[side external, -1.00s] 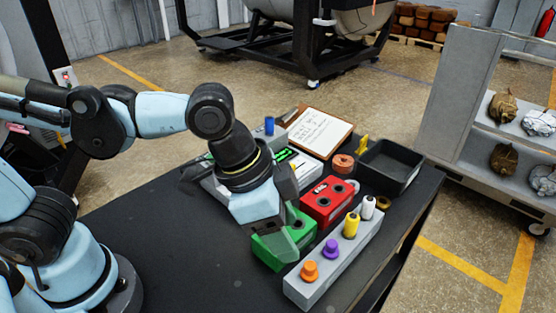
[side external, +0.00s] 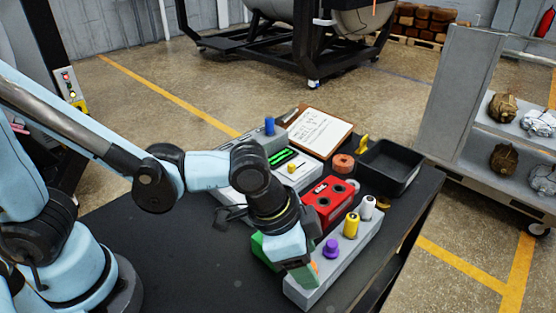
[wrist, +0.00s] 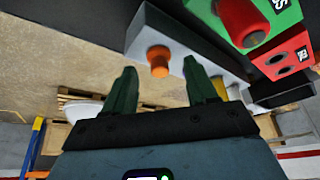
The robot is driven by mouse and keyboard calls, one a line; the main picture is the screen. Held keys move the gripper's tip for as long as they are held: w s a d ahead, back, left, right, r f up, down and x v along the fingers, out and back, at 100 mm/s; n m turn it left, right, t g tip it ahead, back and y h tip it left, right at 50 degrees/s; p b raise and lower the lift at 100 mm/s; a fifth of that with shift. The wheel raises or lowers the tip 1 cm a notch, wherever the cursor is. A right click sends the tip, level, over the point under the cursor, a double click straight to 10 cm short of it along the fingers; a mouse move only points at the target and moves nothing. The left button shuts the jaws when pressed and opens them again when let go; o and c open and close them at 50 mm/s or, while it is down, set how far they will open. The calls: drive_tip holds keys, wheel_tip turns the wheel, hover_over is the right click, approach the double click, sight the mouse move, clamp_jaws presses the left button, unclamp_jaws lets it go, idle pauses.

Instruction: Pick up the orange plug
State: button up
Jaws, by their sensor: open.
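The orange plug (wrist: 158,60) stands at the near end of the grey block (wrist: 178,30). In the wrist view it shows between and just beyond my fingertips. In the side view only a sliver of the orange plug (side external: 314,267) shows beside my gripper (side external: 303,274). My gripper is open and low over the block's near end, with its two green fingers (wrist: 160,68) apart and empty. Whether a finger touches the plug cannot be told. The grey block (side external: 345,262) also carries purple, yellow and white plugs.
A green box (side external: 262,250), partly hidden by my arm, and a red box (side external: 328,200) stand beside the block. In the wrist view a red cylinder (wrist: 240,20) rises from the green box. A black tray (side external: 395,165) is farther back. The table's left part is bare.

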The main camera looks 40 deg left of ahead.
drive_tip(key=shift+w+d+f, duration=0.15)
drive_tip(key=shift+f, duration=0.35)
clamp_jaws()
drive_tip(key=shift+r, duration=0.15)
